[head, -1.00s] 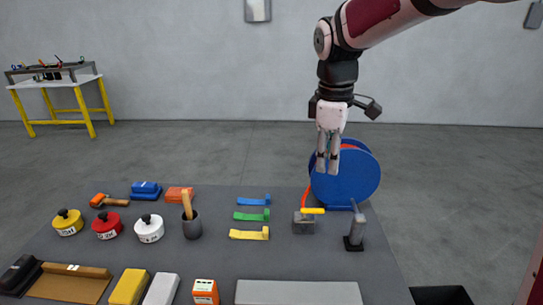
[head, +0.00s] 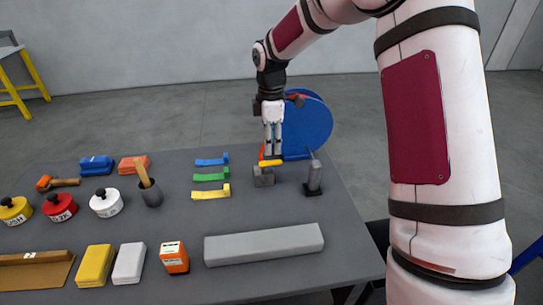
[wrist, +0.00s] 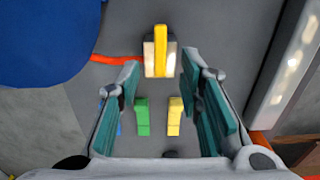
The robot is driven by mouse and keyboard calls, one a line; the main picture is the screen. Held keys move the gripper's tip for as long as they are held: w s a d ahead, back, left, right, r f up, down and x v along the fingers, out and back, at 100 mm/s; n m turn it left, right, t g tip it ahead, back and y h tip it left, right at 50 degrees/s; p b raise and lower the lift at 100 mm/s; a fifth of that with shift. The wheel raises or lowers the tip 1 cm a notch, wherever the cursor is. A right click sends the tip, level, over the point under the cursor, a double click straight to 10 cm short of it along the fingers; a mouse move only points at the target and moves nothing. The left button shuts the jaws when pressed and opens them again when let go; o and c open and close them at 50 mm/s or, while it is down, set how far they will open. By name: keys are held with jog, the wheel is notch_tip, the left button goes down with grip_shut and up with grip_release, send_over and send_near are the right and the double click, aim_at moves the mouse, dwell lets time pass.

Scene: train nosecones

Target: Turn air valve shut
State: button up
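The air valve is a grey block (head: 263,177) with a yellow lever (head: 271,163) on top, near the table's far right. In the wrist view, the lever (wrist: 161,45) lies lengthwise over the block, ahead of my fingers. A red hose (wrist: 112,60) runs from the valve toward the blue reel. My gripper (head: 273,152) points down just above and behind the lever. In the wrist view, my gripper (wrist: 165,85) is open, its teal-padded fingers wide apart with nothing between them. I cannot tell whether a fingertip touches the lever.
A blue hose reel (head: 308,128) stands close behind the valve. A grey upright tool on a black base (head: 313,180) is right of it. Blue, green and yellow (head: 211,192) hooked pieces lie left. A long grey bar (head: 264,244) lies in front, with clear tabletop between.

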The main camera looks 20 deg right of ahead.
aim_at(271, 162)
notch_tip(271, 162, down, 6)
jog(key=shift+r, duration=0.15)
jog(key=shift+c, duration=0.3)
grip_shut()
